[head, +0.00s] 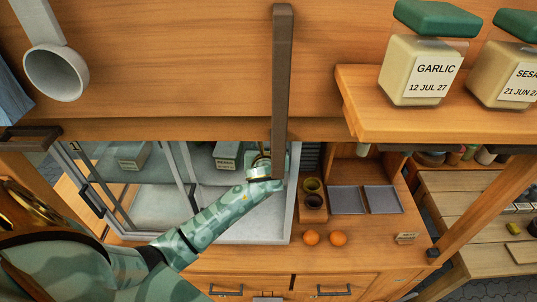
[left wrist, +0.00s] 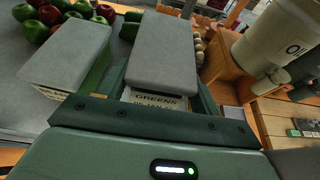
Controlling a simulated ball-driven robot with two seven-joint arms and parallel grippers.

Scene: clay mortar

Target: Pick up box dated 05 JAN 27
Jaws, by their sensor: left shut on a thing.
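In the head view my left gripper (head: 266,166) reaches into the white-framed case, beside a dark handle. Two labelled boxes show there, one at left (head: 131,160) and one near the gripper (head: 228,152); their dates are too small to read. My right gripper is not in view.
A garlic jar (head: 420,70) dated 12 JUL 27 and a second jar (head: 507,75) dated 21 JUN stand on the upper right shelf. A dark vertical bar (head: 281,80) hangs in front. Apples (left wrist: 75,12) lie behind the boxes.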

